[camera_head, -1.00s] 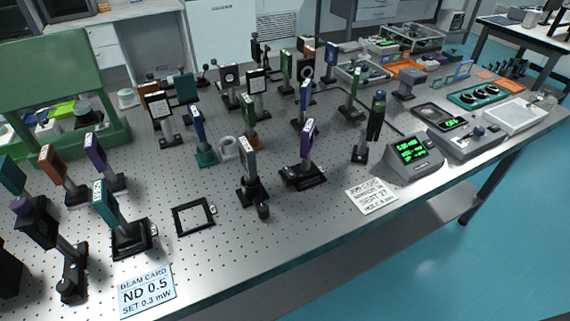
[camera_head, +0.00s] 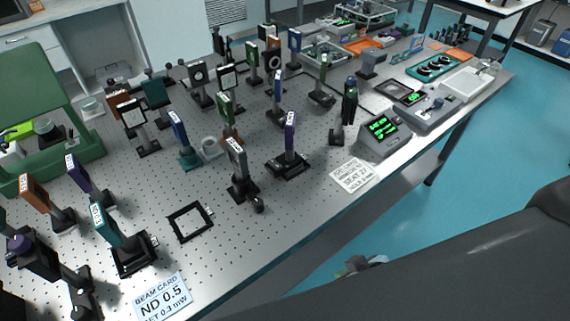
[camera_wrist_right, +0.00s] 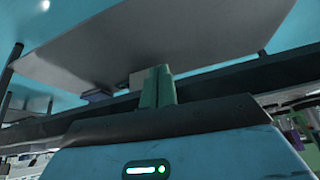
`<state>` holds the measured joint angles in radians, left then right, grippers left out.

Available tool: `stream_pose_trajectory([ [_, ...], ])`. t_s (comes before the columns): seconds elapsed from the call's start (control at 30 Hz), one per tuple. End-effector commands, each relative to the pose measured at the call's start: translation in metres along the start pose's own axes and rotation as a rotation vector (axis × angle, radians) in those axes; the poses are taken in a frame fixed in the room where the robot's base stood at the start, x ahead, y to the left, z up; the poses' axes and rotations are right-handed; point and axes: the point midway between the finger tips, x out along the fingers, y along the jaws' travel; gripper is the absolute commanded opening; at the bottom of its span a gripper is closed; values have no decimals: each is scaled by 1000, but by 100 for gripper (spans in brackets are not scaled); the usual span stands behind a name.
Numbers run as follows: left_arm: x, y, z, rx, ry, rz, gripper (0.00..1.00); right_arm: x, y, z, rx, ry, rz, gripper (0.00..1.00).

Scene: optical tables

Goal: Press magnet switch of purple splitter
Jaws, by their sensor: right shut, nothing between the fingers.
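One purple-faced optic (camera_head: 290,130) stands upright on a black base (camera_head: 288,166) near the middle of the table in the head view. A second purple-topped optic (camera_head: 77,170) stands at the left; I cannot tell which one is the splitter. No magnet switch can be made out at this size. My right gripper (camera_head: 358,265) shows partly past my dark arm, over the floor in front of the table's edge, apart from both optics. In the right wrist view its green fingers (camera_wrist_right: 158,88) are together and empty. My left gripper is not in view.
Several other mounted optics crowd the perforated table (camera_head: 235,275). An empty black frame (camera_head: 190,222) and a beam card (camera_head: 162,300) lie near the front. A paper note (camera_head: 353,175) and a meter with green digits (camera_head: 384,133) are at the right. Blue floor lies clear beyond the edge.

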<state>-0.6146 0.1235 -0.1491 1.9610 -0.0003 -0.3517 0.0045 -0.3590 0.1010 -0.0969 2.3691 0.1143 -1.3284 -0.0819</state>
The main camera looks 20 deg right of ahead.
Motion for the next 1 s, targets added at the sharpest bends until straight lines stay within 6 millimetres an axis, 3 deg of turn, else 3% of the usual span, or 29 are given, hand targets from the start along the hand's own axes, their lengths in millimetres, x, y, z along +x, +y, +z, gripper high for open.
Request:
stream_pose_trajectory([
  [0.03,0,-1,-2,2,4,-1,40,-1,3,-30,-12,66,-8,0],
  [0.3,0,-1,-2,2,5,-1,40,-14,12,-163,-69,412,-49,0],
  [0.5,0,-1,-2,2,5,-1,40,-32,17,-229,-93,600,-61,0],
  [0.7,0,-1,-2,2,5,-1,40,-42,19,-252,-100,671,-64,0],
  [1.0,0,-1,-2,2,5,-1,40,-42,19,-254,-100,675,-64,0],
])
